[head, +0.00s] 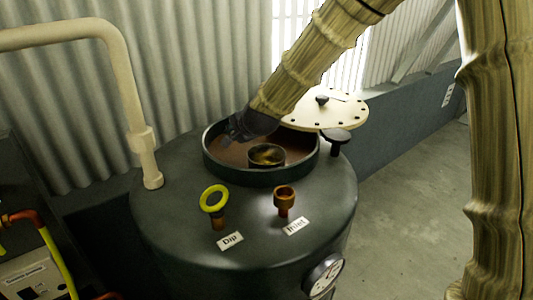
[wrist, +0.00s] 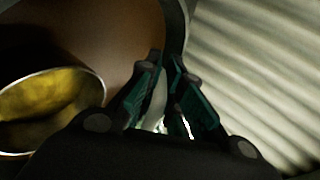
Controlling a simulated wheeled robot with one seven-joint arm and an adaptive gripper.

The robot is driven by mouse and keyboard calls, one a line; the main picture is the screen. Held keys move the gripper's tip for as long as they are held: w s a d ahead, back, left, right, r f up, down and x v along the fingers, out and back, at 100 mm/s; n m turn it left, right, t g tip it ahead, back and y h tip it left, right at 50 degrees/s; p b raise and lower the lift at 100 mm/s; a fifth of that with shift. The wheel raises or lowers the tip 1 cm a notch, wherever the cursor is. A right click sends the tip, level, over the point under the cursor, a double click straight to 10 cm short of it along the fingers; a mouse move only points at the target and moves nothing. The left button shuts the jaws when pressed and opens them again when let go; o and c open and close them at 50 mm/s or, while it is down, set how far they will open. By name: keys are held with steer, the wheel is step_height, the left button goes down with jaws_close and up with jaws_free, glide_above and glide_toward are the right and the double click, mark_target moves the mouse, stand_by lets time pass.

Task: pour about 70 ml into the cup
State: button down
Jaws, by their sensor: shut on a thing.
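A round metal cup (head: 267,155) with a yellow inside is in the open hatch of the dark tank. It also shows at the left of the wrist view (wrist: 50,112), where I cannot tell how much liquid is in it. My gripper (head: 238,128) is at the hatch's left rim, left of and above the cup. In the wrist view my gripper's fingers (wrist: 168,68) are close together around a narrow pale thing (wrist: 157,105). I cannot tell what this thing is or whether it joins the cup.
The hatch rim (head: 262,178) surrounds the brown interior. A round bolted lid (head: 325,109) is swung open behind right. A yellow ring marked Dip (head: 213,199), an orange Inlet fitting (head: 284,198) and a gauge (head: 325,275) are at the front. A cream pipe (head: 140,120) stands left.

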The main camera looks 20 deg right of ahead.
steer(key=shift+a, duration=0.2)
steer(key=shift+d, duration=0.1)
steer(key=shift+r, duration=0.15)
steer(key=shift+r+g, duration=0.25)
steer(key=shift+g, duration=0.45)
steer(key=shift+r, duration=0.1)
steer(key=shift+w+g+h, duration=0.15)
steer(key=shift+g+h, duration=0.15)
steer(key=shift+g, duration=0.2)
steer(key=shift+w+r+g, duration=0.15)
steer(key=shift+g, duration=0.25)
